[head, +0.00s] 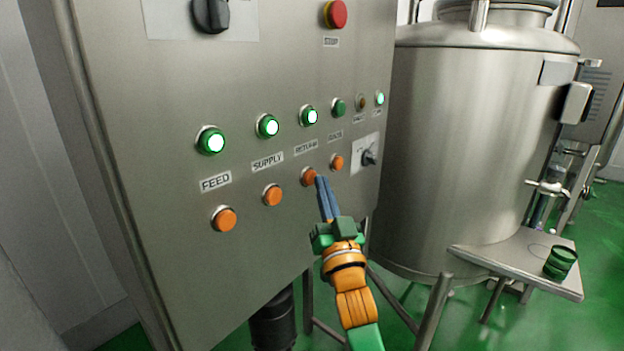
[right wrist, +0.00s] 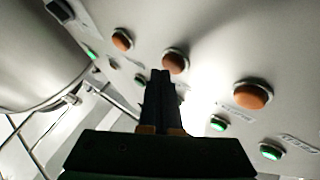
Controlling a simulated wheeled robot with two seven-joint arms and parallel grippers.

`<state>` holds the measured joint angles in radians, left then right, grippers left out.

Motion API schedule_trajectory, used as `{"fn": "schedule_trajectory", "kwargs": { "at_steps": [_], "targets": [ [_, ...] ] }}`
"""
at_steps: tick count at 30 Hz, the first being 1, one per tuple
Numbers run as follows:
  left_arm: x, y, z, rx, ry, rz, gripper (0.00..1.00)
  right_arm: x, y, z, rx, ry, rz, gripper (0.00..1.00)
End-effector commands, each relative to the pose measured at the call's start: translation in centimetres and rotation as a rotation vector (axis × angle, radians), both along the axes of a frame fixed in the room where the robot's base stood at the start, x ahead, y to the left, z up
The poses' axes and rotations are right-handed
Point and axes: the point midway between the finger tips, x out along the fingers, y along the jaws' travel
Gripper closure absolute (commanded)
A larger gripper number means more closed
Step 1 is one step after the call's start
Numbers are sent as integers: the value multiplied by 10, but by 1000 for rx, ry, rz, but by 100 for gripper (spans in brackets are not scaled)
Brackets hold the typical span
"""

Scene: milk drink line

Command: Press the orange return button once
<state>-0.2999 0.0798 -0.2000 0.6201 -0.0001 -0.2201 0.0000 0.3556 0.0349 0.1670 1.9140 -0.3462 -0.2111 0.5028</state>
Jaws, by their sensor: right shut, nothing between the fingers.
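The orange return button (head: 308,176) is a round orange cap in a metal ring on the steel panel, below the label RETURN and the lit green return button (head: 310,116). My right gripper (head: 321,180) is shut and empty, its dark blue fingertips at the right edge of the orange return button. In the right wrist view the shut fingertips (right wrist: 160,76) lie close beside the middle orange button (right wrist: 175,61). I cannot tell whether they touch it. My left gripper is not in view.
Orange buttons stand either side: supply (head: 272,195) at left, another (head: 337,162) at right. A black knob (head: 369,158) is further right, a red stop button (head: 336,13) above. A steel tank (head: 460,150) and a small shelf (head: 500,258) stand right of the panel.

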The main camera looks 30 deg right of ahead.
Motion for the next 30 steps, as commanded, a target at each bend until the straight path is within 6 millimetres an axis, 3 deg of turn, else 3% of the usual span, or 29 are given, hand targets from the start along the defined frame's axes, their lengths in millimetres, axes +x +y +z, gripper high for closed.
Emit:
{"fn": "schedule_trajectory", "kwargs": {
  "at_steps": [30],
  "targets": [
    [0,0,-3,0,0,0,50,9,3,0,1,0,0,100]
  ]
}}
